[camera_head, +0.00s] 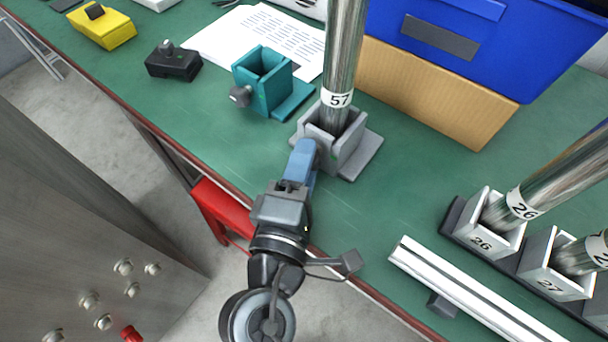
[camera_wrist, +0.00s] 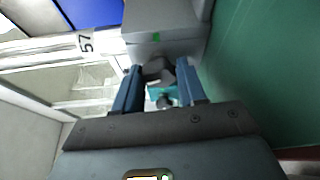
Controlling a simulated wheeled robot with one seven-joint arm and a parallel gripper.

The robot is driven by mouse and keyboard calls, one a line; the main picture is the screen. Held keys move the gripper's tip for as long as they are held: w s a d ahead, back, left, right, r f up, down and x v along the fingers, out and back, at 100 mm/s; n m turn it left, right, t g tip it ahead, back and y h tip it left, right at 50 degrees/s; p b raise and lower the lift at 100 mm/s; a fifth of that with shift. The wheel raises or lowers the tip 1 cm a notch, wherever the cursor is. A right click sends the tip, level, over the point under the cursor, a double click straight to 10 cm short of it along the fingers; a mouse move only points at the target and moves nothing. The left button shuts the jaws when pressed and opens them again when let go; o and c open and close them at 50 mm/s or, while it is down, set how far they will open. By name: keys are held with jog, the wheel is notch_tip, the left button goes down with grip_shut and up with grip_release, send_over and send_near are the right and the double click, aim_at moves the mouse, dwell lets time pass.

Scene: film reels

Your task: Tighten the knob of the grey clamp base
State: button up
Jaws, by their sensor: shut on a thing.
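The grey clamp base (camera_head: 358,158) stands on the green table, with a metal post (camera_head: 345,50) labelled 57 upright in it. In the wrist view the clamp base (camera_wrist: 165,22) is just beyond the fingers, with a small green mark on its face. My gripper (camera_head: 304,150) reaches the clamp base's near left side. In the wrist view my gripper (camera_wrist: 158,80) has its blue fingers on either side of the dark grey knob (camera_wrist: 157,70) and is shut on it. In the head view my gripper hides the knob.
A teal clamp base (camera_head: 265,85) stands left of the grey one. A black clamp (camera_head: 173,62) and a yellow one (camera_head: 103,27) lie farther left. White holders (camera_head: 480,243) with posts and a white rail (camera_head: 470,292) are at right.

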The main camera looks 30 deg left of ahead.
jog(key=shift+f+m+b, duration=0.1)
jog(key=shift+m+b, duration=0.5)
jog(key=shift+b, duration=0.25)
jog(key=o, duration=1.1)
jog(key=shift+c, duration=0.2)
jog(key=shift+s, duration=0.1)
jog(key=shift+v, duration=3.85)
jog(key=shift+f, duration=0.1)
